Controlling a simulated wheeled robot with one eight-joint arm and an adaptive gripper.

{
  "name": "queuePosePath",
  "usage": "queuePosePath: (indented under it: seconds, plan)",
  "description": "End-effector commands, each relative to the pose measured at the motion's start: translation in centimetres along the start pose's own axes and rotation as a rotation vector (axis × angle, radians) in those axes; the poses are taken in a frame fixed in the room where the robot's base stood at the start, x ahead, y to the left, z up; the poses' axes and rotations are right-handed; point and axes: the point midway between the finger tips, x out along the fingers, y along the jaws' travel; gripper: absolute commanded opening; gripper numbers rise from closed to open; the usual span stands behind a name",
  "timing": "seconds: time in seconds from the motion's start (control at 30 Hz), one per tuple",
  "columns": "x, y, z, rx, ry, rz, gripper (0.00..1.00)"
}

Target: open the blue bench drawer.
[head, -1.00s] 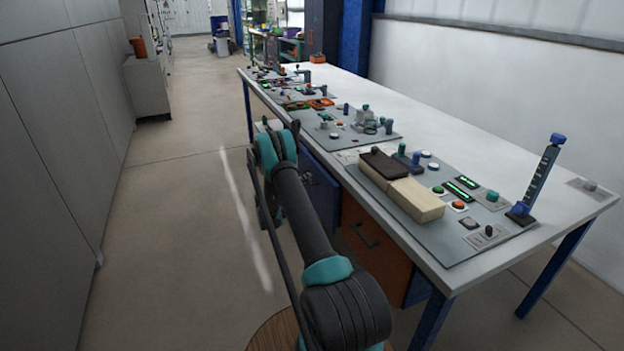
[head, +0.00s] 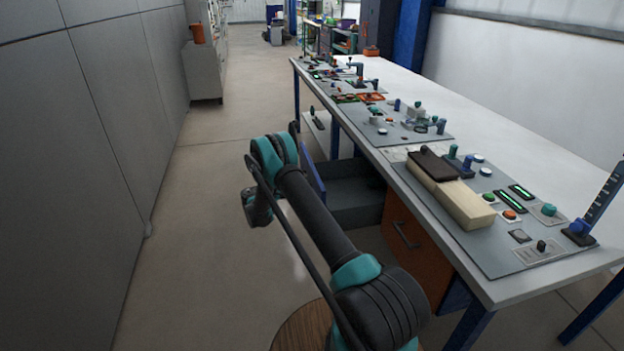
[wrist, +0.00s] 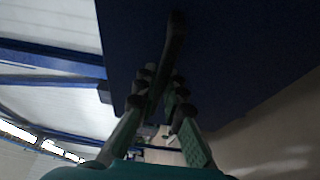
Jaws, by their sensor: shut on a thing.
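The blue bench drawer (head: 313,176) is pulled well out from under the bench in the head view. Its blue front stands left of the bench and the grey inside (head: 362,195) of the drawer is exposed. My arm covers part of the front. In the wrist view the dark blue drawer front (wrist: 225,50) fills the upper right, with a black bar handle (wrist: 174,45) on it. My gripper (wrist: 163,92) is shut on this handle, one finger on each side.
The bench (head: 490,130) carries control panels and a beige and brown block (head: 450,190). An orange drawer (head: 408,240) with a dark handle is shut, nearer than the blue one. Grey cabinets (head: 90,130) line the left; the floor between is clear.

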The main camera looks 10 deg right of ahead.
Motion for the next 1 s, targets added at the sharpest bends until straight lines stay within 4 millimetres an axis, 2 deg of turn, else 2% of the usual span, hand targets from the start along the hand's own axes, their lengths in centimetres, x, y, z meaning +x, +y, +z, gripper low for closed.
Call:
queuePosePath:
  seconds: [0.2,0.6,0.63,0.8,1.0]
  plan:
    - [-1.3,-0.1,-0.5,0.000,-0.002,-0.002,0.00]
    - [-1.5,-0.1,-0.6,0.000,-0.001,-0.002,0.00]
    - [-1.5,-0.1,-0.6,0.000,-0.001,-0.002,0.11]
    - [-1.5,-0.1,-0.6,0.000,-0.001,-0.001,0.31]
    - [-1.5,0.0,-0.6,0.000,0.000,0.000,0.31]
